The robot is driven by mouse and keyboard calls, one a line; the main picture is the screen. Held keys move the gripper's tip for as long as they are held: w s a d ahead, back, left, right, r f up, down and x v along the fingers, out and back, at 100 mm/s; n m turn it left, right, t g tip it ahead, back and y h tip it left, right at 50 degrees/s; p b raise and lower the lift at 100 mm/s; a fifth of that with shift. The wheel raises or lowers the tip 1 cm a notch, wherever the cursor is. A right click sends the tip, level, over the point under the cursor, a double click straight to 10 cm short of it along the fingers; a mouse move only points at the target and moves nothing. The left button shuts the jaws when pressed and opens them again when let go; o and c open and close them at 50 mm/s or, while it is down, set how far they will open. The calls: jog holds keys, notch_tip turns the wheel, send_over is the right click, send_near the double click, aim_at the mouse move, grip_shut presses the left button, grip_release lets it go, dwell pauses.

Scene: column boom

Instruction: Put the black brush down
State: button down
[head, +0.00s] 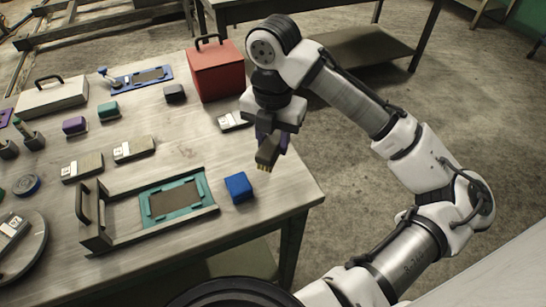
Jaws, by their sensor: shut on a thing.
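My gripper (270,139) points down above the right part of the work table (255,205). It is shut on the black brush (266,154), a dark block with short yellowish bristles at its lower end. The brush hangs with the bristles down and appears held above the table top; the exact gap is hard to judge. A blue cube (238,187) stands on the table just below and left of the brush in the picture.
A red box (215,72) stands behind. Several small blocks and labelled pieces (134,149) lie leftward.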

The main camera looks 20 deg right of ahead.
aim_at(273, 138)
jog(key=shift+f, duration=2.95)
jog(key=shift+f, duration=0.15)
jog(key=c, duration=1)
grip_release()
jog(key=shift+o, duration=0.2)
notch_tip(273, 138, up, 12)
jog(key=shift+r, duration=0.15)
jog(key=shift+d, duration=0.1)
